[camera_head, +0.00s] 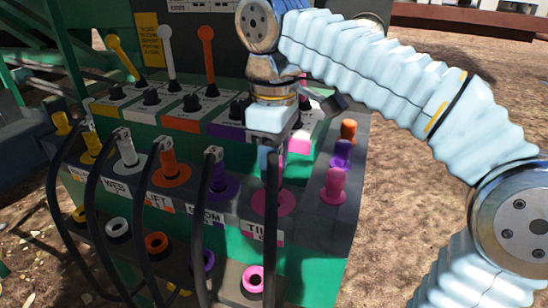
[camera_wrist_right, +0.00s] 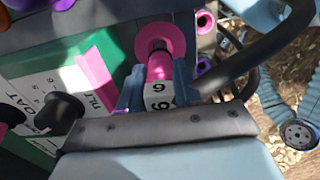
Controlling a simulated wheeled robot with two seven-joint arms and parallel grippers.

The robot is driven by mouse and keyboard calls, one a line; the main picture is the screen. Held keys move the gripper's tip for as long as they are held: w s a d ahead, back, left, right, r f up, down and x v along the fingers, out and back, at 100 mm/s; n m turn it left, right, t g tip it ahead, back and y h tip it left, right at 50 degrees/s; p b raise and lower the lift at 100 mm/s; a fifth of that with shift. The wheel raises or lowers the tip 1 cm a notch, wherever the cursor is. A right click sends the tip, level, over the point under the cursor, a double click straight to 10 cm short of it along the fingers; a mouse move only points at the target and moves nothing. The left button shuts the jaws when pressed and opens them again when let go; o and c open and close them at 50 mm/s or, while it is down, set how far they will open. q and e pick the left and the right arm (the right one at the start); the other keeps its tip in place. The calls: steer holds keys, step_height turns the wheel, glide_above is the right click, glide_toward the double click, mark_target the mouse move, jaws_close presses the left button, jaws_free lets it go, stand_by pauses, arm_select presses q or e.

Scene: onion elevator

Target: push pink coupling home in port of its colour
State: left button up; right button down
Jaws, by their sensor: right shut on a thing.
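The pink coupling (camera_wrist_right: 158,68) is between the fingers of my right gripper (camera_wrist_right: 158,92); a white band with dark figures shows on it. Its front end is at the pink port (camera_wrist_right: 176,38), a round flange in line with it; how deep it sits cannot be told. In the head view my right gripper (camera_head: 268,158) comes down from above, over the pink port (camera_head: 284,203) in the row of coloured ports. The fingers and a black hose (camera_head: 271,225) hide most of the coupling there. My left gripper is not in view.
Purple (camera_head: 221,183), orange (camera_head: 172,168), white and yellow couplings with black hoses stand in the row to the left. A pink cap (camera_head: 334,187) stands at the right. Levers (camera_head: 207,58) rise behind. A pink ring (camera_head: 252,279) is below.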

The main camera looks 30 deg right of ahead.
steer(key=shift+f+b, duration=0.4)
steer(key=shift+f, duration=0.25)
stand_by(0.5)
steer(key=shift+f, duration=0.35)
stand_by(0.5)
steer(key=shift+f, duration=0.75)
stand_by(3.0)
steer(key=c, duration=0.7)
jaws_free()
steer(key=shift+o, duration=0.4)
steer(key=o, duration=0.3)
